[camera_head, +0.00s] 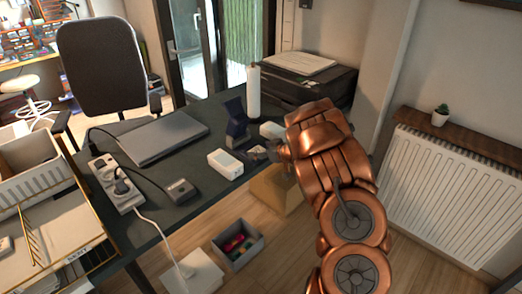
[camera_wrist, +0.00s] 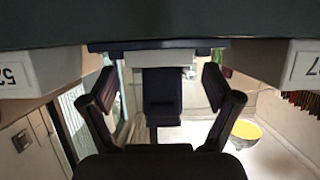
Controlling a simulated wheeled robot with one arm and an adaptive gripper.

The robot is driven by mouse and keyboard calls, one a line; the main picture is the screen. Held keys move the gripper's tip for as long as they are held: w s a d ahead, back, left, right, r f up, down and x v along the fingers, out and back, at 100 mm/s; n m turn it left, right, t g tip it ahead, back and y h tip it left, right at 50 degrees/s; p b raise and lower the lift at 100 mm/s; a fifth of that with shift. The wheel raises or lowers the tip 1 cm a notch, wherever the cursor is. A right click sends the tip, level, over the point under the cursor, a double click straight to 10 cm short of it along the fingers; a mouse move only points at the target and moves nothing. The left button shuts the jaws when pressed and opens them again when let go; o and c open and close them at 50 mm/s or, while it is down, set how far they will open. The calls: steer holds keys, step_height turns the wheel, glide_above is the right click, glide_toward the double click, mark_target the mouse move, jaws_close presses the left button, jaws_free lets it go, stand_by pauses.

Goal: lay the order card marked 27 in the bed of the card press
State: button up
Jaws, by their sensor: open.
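My gripper (camera_head: 262,151) is open over the right part of the dark desk, between two white boxes. In the wrist view its two dark fingers stand apart, with my gripper (camera_wrist: 160,92) framing a dark blue stand-like thing (camera_wrist: 162,84). One white box (camera_head: 225,163) is in front of my gripper and another white box (camera_head: 271,130) is behind it. A dark blue upright stand (camera_head: 236,122) is just left of the gripper; I cannot tell whether it is the card press. The wrist view shows a marked white block (camera_wrist: 38,74) at left and another (camera_wrist: 300,66) at right, its marking cut off. No card marked 27 is clearly readable.
A white cylinder (camera_head: 253,92) stands behind the stand. A printer (camera_head: 300,80) is at the back. A grey bin (camera_head: 238,245) is on the floor.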

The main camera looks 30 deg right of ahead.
steer(key=shift+r, duration=0.55)
steer(key=b+v, duration=0.1)
steer(key=v, duration=1.1)
steer(key=w+d+r+m+g+h, duration=0.15)
steer(key=d+r+h, duration=0.25)
steer(key=r+h, duration=0.4)
steer(key=s+a+r+m+g+h, duration=0.2)
steer(key=s+r+m+g, duration=0.15)
steer(key=s, duration=0.35)
steer(key=s+a+f+g+y, duration=0.2)
steer(key=s+a+g, duration=0.1)
steer(key=s+a, duration=0.7)
steer(key=s+a+f+n+g+y, duration=0.1)
steer(key=s+a+f+g+y, duration=0.1)
steer(key=s+a, duration=0.9)
steer(key=s+a+f+n+g+y, duration=0.1)
steer(key=s+a+g, duration=0.4)
steer(key=s+a, duration=0.5)
steer(key=shift+s+a+f+y, duration=0.3)
steer(key=shift+a+f+y, duration=0.15)
steer(key=shift+a+y, duration=0.5)
steer(key=shift+d, duration=0.15)
